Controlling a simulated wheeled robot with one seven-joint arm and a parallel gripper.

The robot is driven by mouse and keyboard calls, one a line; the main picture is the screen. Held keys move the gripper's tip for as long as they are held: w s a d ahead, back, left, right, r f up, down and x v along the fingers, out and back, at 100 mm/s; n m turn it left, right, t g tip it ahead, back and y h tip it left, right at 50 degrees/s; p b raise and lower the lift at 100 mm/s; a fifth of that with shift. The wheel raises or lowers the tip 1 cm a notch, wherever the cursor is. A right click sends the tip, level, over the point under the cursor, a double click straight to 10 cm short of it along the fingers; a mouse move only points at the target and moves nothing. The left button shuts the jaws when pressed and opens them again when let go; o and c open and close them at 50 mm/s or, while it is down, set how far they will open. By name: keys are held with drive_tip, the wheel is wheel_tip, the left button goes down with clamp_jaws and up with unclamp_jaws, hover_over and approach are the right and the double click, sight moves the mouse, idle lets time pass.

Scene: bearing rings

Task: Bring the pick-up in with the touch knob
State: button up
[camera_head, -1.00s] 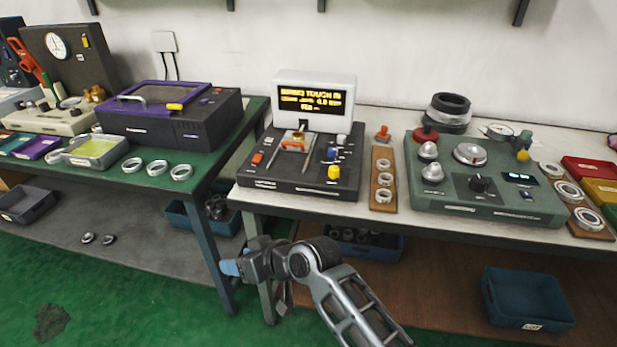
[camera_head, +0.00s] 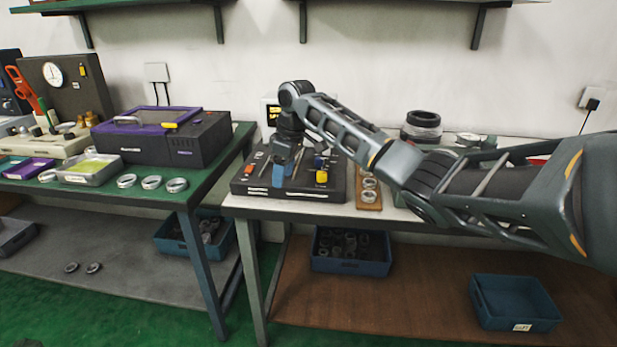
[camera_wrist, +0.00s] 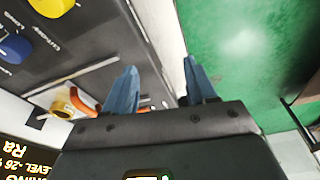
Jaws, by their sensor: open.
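The dark tester (camera_head: 325,194) stands on the right-hand bench. Its yellow knob (camera_head: 321,177) and blue knob (camera_head: 319,161) are right of my gripper (camera_head: 287,170). In the wrist view the yellow knob (camera_wrist: 52,5) and blue knob (camera_wrist: 14,47) are at the upper left, with labels too blurred to read surely. An orange and gold part (camera_wrist: 80,103) lies left of my fingers; I cannot tell whether it is the pick-up. The lit display (camera_wrist: 25,160) is partly cut off. My gripper (camera_wrist: 158,75) is open and empty over the tester's edge, pointing down.
A wooden ring rack (camera_head: 369,200) stands right of the tester, under my forearm, which hides much of the bench beyond. The purple-lidded machine (camera_head: 165,140) is on the left bench. Blue bins (camera_head: 350,262) sit on the lower shelf.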

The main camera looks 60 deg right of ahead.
wheel_tip(320, 180, up, 6)
drive_tip(key=g, duration=0.2)
hover_over(321, 173)
drive_tip(key=shift+w+a+f+m+h+b, duration=0.15)
drive_tip(key=shift+a+m+h+b, duration=0.15)
drive_tip(key=shift+a+h+b, duration=0.15)
drive_tip(key=shift+s+d, duration=0.2)
wheel_tip(321, 173, down, 7)
drive_tip(key=shift+d+f, duration=0.15)
drive_tip(key=shift+f, duration=0.05)
clamp_jaws()
